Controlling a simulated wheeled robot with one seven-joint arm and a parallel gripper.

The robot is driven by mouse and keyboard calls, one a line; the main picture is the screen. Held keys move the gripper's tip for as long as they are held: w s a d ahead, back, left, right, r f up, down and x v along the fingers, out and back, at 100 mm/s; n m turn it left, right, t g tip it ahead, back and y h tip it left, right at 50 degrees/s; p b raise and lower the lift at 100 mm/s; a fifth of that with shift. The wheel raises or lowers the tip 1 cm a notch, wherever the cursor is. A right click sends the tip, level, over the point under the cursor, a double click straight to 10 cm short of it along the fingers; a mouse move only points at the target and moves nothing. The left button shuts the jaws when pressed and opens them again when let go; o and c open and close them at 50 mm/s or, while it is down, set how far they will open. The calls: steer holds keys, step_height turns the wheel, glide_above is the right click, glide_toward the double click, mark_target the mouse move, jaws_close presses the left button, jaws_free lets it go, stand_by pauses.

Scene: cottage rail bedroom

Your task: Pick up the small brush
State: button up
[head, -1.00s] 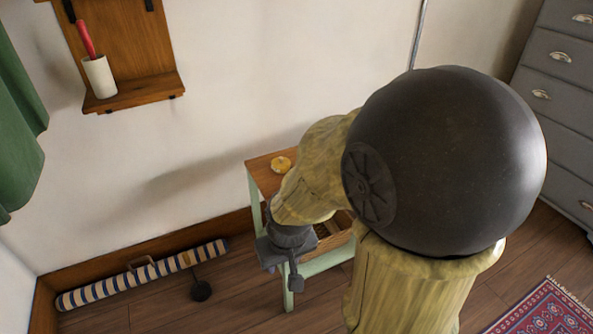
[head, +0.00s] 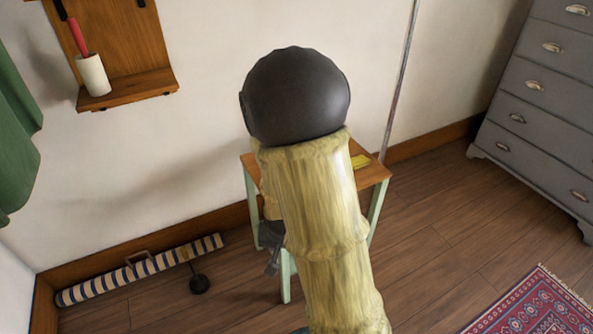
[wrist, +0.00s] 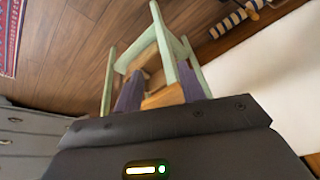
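I cannot clearly make out the small brush. A small yellow item (head: 360,161) lies on the wooden top of the side table (head: 372,176); it is too small to tell whether it is the brush. My gripper (wrist: 160,72) is open, its two dark fingers apart with nothing held between them. In the wrist view the side table's pale green legs (wrist: 135,48) and wood show beyond and between the fingers. In the head view my gripper (head: 270,258) is low at the table's left front, mostly hidden behind my arm, which also covers much of the tabletop.
A wall shelf (head: 130,92) holds a red-handled white roller (head: 93,75). A striped roll (head: 140,272) and a dark round-ended item (head: 200,284) lie by the wall. A grey drawer chest (head: 545,110) stands right, a red rug (head: 545,305) in front. Floor between is clear.

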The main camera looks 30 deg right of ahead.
steer(key=w+d+f+m+t+h+p, duration=0.1)
steer(key=d+f+m+h+p, duration=0.2)
steer(key=d, duration=0.5)
steer(key=w+d+f+m+t+h+p, duration=0.1)
steer(key=d+f+m+t+h, duration=0.2)
steer(key=d, duration=0.4)
step_height(320, 180, up, 6)
steer(key=w+d+n+t+p, duration=0.25)
steer(key=n+t, duration=0.25)
steer(key=t, duration=0.3)
steer(key=a+n+y, duration=0.1)
steer(key=a+r+n+t+y, duration=0.1)
steer(key=a+n+y, duration=0.1)
steer(key=a+n+t+y+p, duration=0.1)
steer(key=a+n+y, duration=0.1)
steer(key=shift+s+r, duration=0.2)
steer(key=shift+r, duration=0.05)
steer(key=shift+w, duration=0.1)
